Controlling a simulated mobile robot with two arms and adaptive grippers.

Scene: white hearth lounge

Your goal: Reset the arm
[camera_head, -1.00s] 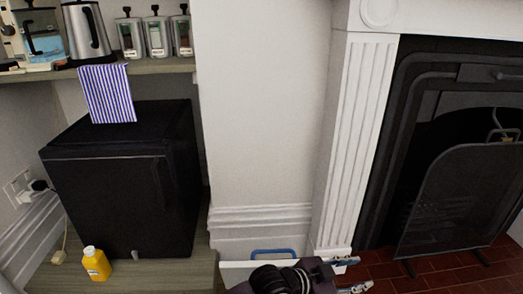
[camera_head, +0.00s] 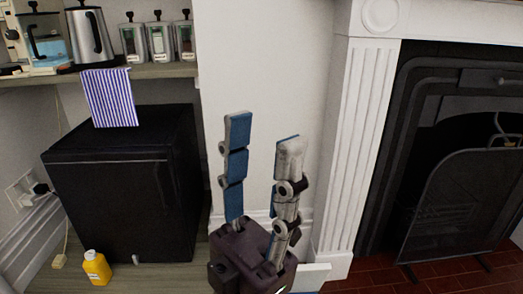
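My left gripper (camera_head: 258,158) stands upright in the lower middle of the head view, fingers pointing up. Its two fingers, with blue pads, are wide apart, with only the white wall showing between them. It is open and empty. It is in front of the wall, to the right of the black mini fridge (camera_head: 118,190). My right gripper does not show.
A yellow bottle (camera_head: 96,268) stands on the low wooden surface at the lower left. A shelf (camera_head: 160,72) above holds a kettle (camera_head: 88,36), several jars and a hanging striped towel (camera_head: 109,98). A fireplace with a dark screen (camera_head: 462,205) is at the right.

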